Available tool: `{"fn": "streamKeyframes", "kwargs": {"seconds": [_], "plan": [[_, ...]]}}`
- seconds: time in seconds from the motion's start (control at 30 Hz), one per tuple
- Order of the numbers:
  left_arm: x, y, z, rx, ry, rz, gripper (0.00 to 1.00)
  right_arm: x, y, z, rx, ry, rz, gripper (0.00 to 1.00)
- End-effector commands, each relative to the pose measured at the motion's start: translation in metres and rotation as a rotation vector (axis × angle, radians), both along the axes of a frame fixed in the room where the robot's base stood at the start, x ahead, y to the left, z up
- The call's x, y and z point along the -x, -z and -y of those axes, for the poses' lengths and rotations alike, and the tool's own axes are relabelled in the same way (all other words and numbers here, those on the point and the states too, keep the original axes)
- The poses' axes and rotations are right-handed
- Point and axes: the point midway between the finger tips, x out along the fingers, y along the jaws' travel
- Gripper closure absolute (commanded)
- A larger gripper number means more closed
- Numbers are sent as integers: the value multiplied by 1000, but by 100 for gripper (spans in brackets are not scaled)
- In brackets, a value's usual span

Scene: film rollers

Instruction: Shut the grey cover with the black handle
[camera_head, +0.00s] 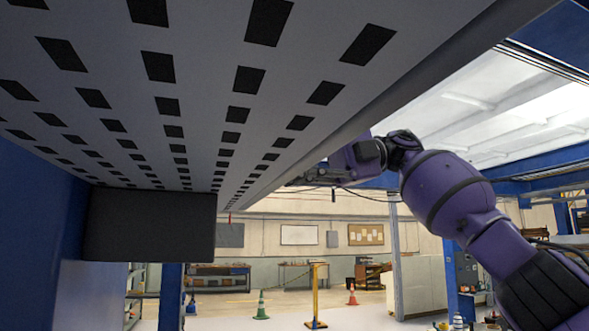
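The grey cover (210,75), with rows of dark rectangular holes, spans the upper left above me and is raised. I see its underside and its right edge. Its black handle cannot be made out. My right arm comes in from the right, and my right gripper (308,179) is by the cover's right edge. The fingers are small, dark and partly hidden by the edge, so I cannot tell whether they touch the cover or are open. My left gripper is not in view.
A dark block (150,226) is under the cover at the left, next to a blue panel (25,220). Beyond are a yellow post (314,295), a green cone (261,306), an orange cone (352,295) and workbenches by the far wall. The floor between looks open.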

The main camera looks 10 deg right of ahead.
Motion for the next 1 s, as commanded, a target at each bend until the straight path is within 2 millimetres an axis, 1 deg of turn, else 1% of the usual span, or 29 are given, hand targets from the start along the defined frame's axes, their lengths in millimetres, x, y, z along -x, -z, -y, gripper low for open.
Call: {"fn": "streamKeyframes", "kwargs": {"seconds": [0.3, 0.33, 0.47, 0.5, 0.83, 0.93, 1.0], "plan": [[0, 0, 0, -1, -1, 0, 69, 0, -2, 0, -2, 1, 1, 100], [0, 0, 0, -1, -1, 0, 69, 1, -2, 0, -2, 2, 1, 88], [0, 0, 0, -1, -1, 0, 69, 1, -1, 0, -2, 1, 1, 71], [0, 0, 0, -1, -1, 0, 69, 0, -1, 0, -2, 1, 1, 69], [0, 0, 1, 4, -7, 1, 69, 0, -2, 3, -1, 2, 0, 69], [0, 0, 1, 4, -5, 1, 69, -1, -5, 12, -3, 3, 1, 69], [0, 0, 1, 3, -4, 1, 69, -2, -7, 23, -4, 3, 1, 69]]}}
